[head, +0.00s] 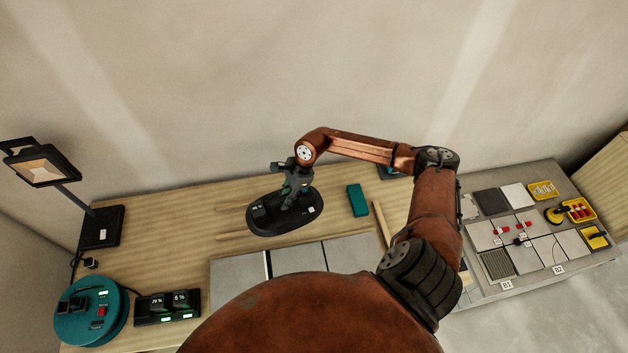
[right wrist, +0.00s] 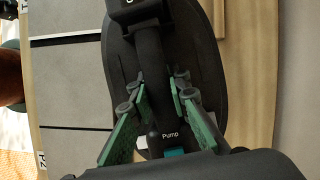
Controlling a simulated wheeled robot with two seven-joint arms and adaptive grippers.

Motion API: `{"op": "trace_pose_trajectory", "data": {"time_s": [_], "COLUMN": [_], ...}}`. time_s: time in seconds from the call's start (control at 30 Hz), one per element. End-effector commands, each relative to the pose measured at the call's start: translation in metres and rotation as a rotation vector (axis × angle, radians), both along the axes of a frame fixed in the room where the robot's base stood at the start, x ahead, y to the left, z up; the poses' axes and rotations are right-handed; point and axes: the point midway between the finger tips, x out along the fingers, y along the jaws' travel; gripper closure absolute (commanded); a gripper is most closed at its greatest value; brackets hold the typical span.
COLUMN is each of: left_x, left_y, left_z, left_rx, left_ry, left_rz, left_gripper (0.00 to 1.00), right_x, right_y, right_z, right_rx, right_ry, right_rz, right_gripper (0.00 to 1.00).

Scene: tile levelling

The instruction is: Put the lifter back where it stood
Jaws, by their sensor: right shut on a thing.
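The lifter (head: 262,218) is a dark oval plate with a raised handle and a small box on top. It is at the back middle of the wooden bench; I cannot tell whether it touches the wood or hangs just above. My right gripper (head: 297,189) comes down on it from above and is shut on its handle. My left gripper is out of view.
Grey tiles (head: 236,270) lie in front of the lifter. A teal block (head: 357,200) stands to its right. A lamp (head: 42,164), a teal round device (head: 84,312) and a black display unit (head: 167,307) are at left. A grey table (head: 545,278) with tiles is at right.

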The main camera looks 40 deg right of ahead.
Motion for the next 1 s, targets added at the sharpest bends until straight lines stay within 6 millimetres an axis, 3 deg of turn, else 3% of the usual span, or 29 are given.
{"op": "trace_pose_trajectory", "data": {"time_s": [0.2, 0.5, 0.7, 1.0], "left_x": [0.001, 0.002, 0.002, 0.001], "left_y": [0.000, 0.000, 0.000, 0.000], "left_z": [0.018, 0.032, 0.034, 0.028], "left_rx": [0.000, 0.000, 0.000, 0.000], "left_ry": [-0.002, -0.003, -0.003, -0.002], "left_rz": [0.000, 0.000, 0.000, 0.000], "left_gripper": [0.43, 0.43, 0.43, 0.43], "right_x": [0.006, 0.006, 0.004, 0.004], "right_y": [-0.050, -0.110, -0.128, -0.130], "right_z": [-0.009, -0.017, -0.020, -0.029], "right_rx": [0.001, 0.002, 0.002, 0.004], "right_ry": [-0.002, -0.004, -0.003, -0.002], "right_rz": [-0.434, -0.868, -0.989, -1.007], "right_gripper": [1.00, 1.00, 1.00, 1.00]}}
